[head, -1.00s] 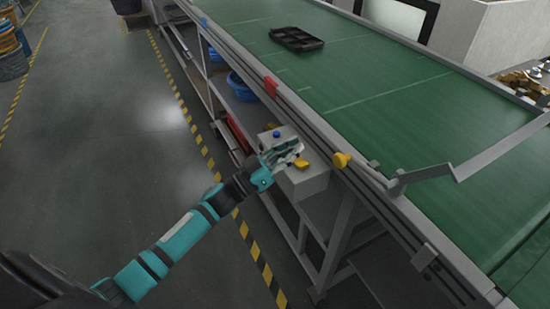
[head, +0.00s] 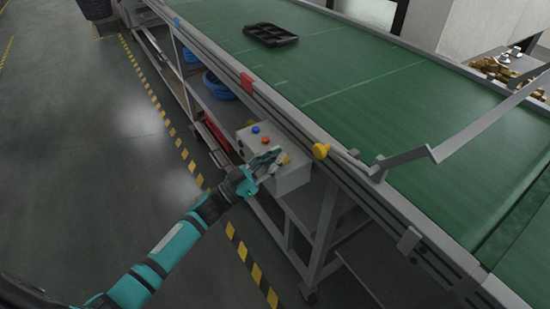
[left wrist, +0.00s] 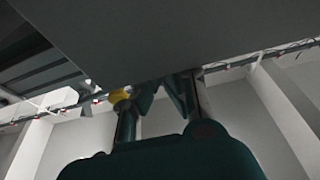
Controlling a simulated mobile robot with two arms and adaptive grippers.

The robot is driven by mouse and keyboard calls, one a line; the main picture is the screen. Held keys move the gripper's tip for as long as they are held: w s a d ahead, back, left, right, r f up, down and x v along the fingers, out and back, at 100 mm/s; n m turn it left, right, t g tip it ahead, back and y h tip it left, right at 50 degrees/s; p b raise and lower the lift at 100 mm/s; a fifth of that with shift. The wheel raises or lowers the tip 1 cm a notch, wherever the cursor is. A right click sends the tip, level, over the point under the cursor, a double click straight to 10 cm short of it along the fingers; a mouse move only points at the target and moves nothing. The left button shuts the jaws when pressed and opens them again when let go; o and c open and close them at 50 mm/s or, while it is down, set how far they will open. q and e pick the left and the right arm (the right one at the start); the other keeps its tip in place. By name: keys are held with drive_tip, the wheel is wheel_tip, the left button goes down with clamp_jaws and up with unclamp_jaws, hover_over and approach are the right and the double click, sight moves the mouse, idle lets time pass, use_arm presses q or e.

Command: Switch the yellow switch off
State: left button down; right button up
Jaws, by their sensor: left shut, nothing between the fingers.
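A light grey control box (head: 292,181) hangs on the side of the conveyor frame. Its top bears a blue button (head: 255,130), an orange button (head: 266,140) and the yellow switch (head: 286,160), which is partly hidden by my gripper. Whether the switch is on or off cannot be told. My left gripper (head: 274,156) is shut and empty at the box, right beside the yellow switch; contact cannot be made out. In the left wrist view the shut fingers (left wrist: 168,88) are under a large grey surface, with a small yellow part (left wrist: 120,96) behind one finger. My right gripper is not in view.
A green conveyor belt (head: 370,120) runs behind the box, with a black tray (head: 270,35) on it. A yellow knob (head: 321,150) and a red piece (head: 247,82) sit on its rail. Blue bins (head: 219,86) stand below. The floor at left is free.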

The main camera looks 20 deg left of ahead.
use_arm(q)
drive_tip(key=shift+p, duration=0.4)
wheel_tip(320, 180, up, 5)
drive_tip(key=p, duration=0.4)
drive_tip(key=shift+d+f, duration=0.15)
drive_tip(key=shift+s+a+f+b, duration=0.25)
drive_tip(key=shift+s+f+b, duration=0.2)
drive_tip(key=shift+s+f, duration=0.05)
drive_tip(key=shift+s+a+f+b, duration=0.2)
drive_tip(key=shift+s+f+b, duration=0.25)
drive_tip(key=b+v, duration=0.1)
drive_tip(key=v, duration=0.7)
drive_tip(key=shift+w+a+r, duration=0.15)
drive_tip(key=shift+a+r, duration=0.15)
drive_tip(key=shift+r, duration=0.05)
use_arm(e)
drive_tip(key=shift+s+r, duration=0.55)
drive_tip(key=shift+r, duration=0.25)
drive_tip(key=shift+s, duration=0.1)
